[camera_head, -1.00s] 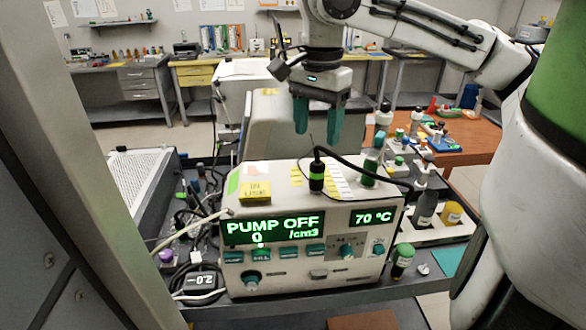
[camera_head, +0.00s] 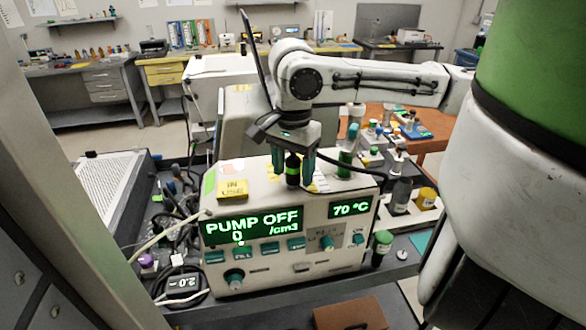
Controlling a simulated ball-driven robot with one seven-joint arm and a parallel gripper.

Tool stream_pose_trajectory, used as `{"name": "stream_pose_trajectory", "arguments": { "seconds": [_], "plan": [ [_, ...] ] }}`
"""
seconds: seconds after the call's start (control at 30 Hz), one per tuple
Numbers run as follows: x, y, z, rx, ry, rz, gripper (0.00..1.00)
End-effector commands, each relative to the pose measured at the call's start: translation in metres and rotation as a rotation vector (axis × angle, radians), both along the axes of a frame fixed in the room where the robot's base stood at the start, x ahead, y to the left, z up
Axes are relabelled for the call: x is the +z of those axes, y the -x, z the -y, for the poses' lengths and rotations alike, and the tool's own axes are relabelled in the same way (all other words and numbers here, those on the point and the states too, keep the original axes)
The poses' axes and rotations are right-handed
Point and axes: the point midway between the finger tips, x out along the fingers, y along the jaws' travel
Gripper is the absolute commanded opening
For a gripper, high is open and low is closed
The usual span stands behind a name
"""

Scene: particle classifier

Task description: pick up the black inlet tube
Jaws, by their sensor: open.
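The black inlet tube (camera_head: 292,170) stands upright on top of the white pump box (camera_head: 215,268). Its end piece is black with a bright green band. Its black hose runs off to the right behind my gripper, partly hidden. My gripper (camera_head: 293,178) is open and points down, with one teal finger to the left of the tube's end piece and one to the right. The tube's upper part is hidden by the gripper body. I cannot tell whether either finger touches it.
A yellow "IN USE" tag (camera_head: 232,189) is at left. A dark green-capped vial (camera_head: 381,247) stands beside the box. Cables (camera_head: 180,225) crowd the left side.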

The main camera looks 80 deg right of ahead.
Motion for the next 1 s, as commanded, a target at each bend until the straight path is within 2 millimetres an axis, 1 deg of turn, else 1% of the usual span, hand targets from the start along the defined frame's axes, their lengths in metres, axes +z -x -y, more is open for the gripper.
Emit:
{"name": "stream_pose_trajectory", "arguments": {
  "seconds": [0.2,0.23,0.77,1.0],
  "plan": [
    [-0.0010,-0.0001,0.0002,0.000,0.001,0.001,0.63],
    [-0.0009,-0.0001,0.0002,0.000,0.001,0.001,0.61],
    [-0.0006,-0.0003,0.0002,0.000,0.001,0.001,0.10],
    [-0.0002,-0.0003,0.0003,0.000,0.002,0.001,0.09]
  ]
}}
